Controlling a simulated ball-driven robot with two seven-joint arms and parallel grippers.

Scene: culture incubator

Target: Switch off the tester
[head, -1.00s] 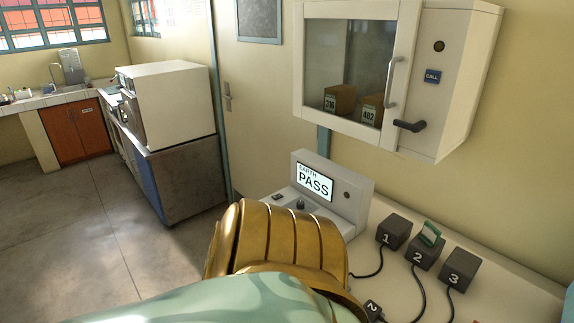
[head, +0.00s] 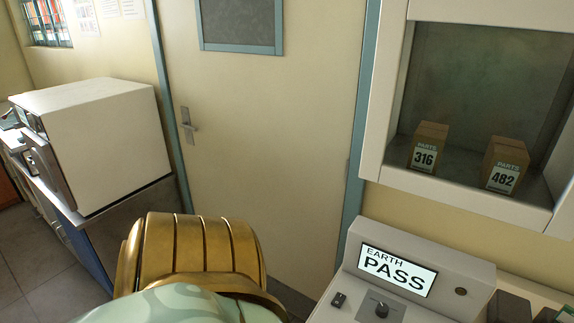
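The tester (head: 465,268) is a pale grey box at the lower right of the head view. Its lit screen (head: 398,269) reads EARTH PASS. A small dark switch (head: 338,300) and a dark round knob (head: 381,305) sit on its front panel. A round dark spot (head: 461,291) is right of the screen. The switch's position is too small to tell. The tester's lower front is cut off by the frame's edge. A gold and green part of my own arm fills the lower left-middle. Neither gripper is in view.
A wall cabinet (head: 384,150) above the tester holds two parts boxes, 316 (head: 428,147) and 482 (head: 504,165). Dark blocks (head: 508,306) stand right of the tester. A closed door (head: 270,130) is behind. A white appliance (head: 95,140) stands left.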

